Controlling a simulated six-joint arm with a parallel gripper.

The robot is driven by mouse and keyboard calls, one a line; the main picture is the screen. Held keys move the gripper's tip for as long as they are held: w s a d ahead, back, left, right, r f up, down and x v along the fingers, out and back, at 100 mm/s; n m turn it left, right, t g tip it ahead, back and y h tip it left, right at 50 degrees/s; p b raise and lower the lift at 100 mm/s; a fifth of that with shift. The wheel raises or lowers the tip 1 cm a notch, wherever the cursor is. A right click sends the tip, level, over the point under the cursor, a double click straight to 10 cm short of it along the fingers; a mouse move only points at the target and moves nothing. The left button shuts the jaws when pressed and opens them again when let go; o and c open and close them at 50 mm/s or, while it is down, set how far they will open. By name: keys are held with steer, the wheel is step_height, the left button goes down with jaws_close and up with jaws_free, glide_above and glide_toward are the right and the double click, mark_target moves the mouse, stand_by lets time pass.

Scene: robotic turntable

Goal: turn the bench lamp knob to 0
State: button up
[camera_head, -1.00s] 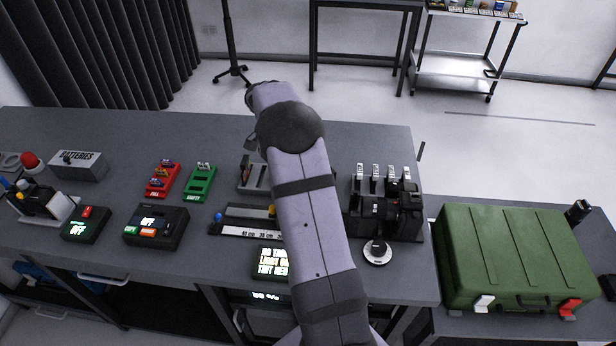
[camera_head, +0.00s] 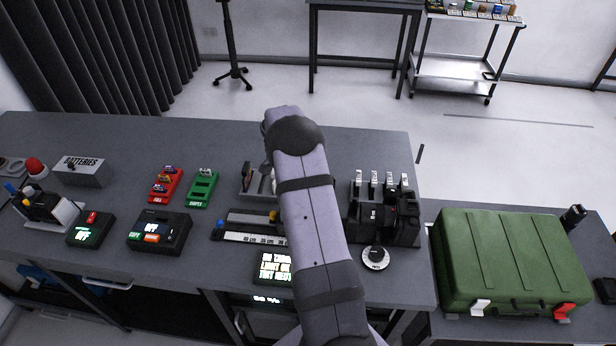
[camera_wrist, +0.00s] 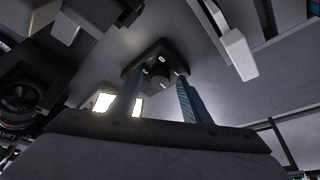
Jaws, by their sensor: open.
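A round white dial with a black knob (camera_head: 376,256) sits near the bench's front edge in the head view, right of my arm. It looks like the lamp knob, but its marks are too small to read. In the head view my arm hides my gripper. In the wrist view my gripper (camera_wrist: 160,80) shows two blue-grey fingers, apart and apparently empty. A dark square plate with pale spots and a round middle part (camera_wrist: 160,74) shows behind and between the fingertips. I cannot tell whether they touch it.
A lit text display (camera_head: 272,266) lies left of my arm. A green case (camera_head: 510,258) stands at the right. The bench's back strip (camera_head: 200,130) is clear.

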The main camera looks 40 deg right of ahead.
steer(key=c, duration=1)
steer(key=shift+s+f+n+t+b, duration=0.1)
steer(key=shift+f+n+t+b, duration=0.25)
steer(key=shift+n+b, duration=0.7)
steer(key=shift+c, duration=0.2)
steer(key=shift+s+r+n+t+b, duration=0.1)
steer(key=shift+r+n+t+b, duration=0.15)
steer(key=shift+n+b, duration=0.3)
steer(key=shift+r+n+t+b, duration=0.1)
steer(key=shift+n+t+b, duration=0.25)
steer(key=shift+n, duration=0.35)
steer(key=o, duration=1)
steer(key=shift+o, duration=0.2)
